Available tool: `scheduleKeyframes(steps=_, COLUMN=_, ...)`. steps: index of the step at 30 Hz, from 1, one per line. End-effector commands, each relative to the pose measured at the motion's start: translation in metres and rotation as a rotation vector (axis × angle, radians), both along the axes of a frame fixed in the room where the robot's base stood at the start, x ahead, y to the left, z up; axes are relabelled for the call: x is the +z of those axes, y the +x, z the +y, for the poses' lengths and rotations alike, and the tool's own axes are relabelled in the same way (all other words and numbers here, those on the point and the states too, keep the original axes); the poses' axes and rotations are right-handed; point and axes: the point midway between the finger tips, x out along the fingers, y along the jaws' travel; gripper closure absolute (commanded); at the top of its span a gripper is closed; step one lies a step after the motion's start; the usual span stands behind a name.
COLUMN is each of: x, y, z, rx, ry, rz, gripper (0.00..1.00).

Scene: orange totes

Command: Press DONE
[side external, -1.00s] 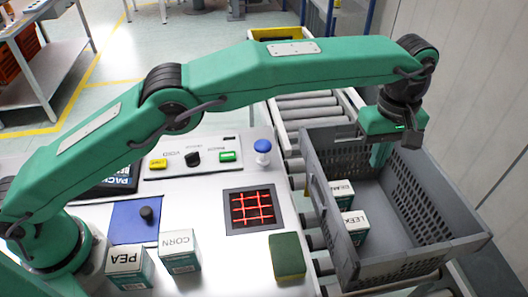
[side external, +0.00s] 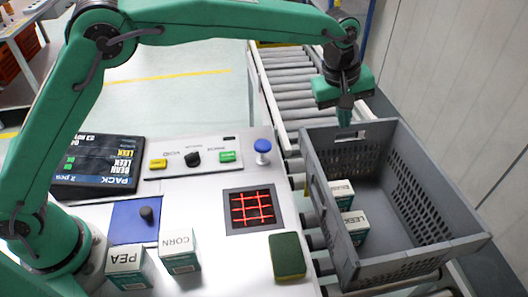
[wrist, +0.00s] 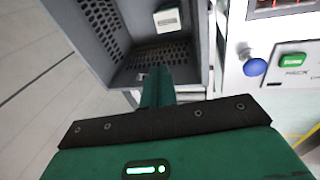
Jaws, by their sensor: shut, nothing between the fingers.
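My gripper (side external: 345,124) is shut and empty, pointing down over the far end of the grey tote (side external: 430,235). It is up and to the right of the green button, well apart from it. In the wrist view, my fingers (wrist: 157,80) are close together against the tote's end, with the button to their right.
A blue knob (side external: 262,147) stands between the button and the tote. The panel also has a yellow button (side external: 158,164) and a black knob (side external: 193,159). Two cartons lie in the tote; PEA (side external: 128,267) and CORN (side external: 179,251) cartons stand on the table. A screen (side external: 98,162) sits left.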

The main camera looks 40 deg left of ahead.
Motion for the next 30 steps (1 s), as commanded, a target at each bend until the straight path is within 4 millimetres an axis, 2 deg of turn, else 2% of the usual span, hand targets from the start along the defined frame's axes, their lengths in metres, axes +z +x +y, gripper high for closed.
scheduleKeyframes(steps=14, x=0.004, y=0.0, z=0.081, rx=-0.007, ry=-0.036, rz=-0.159, gripper=1.0)
scheduleKeyframes(steps=23, x=0.003, y=-0.013, z=0.131, rx=-0.01, ry=-0.039, rz=-0.264, gripper=1.0)
scheduleKeyframes(steps=30, x=0.0, y=-0.032, z=0.17, rx=-0.012, ry=-0.031, rz=-0.35, gripper=1.0)
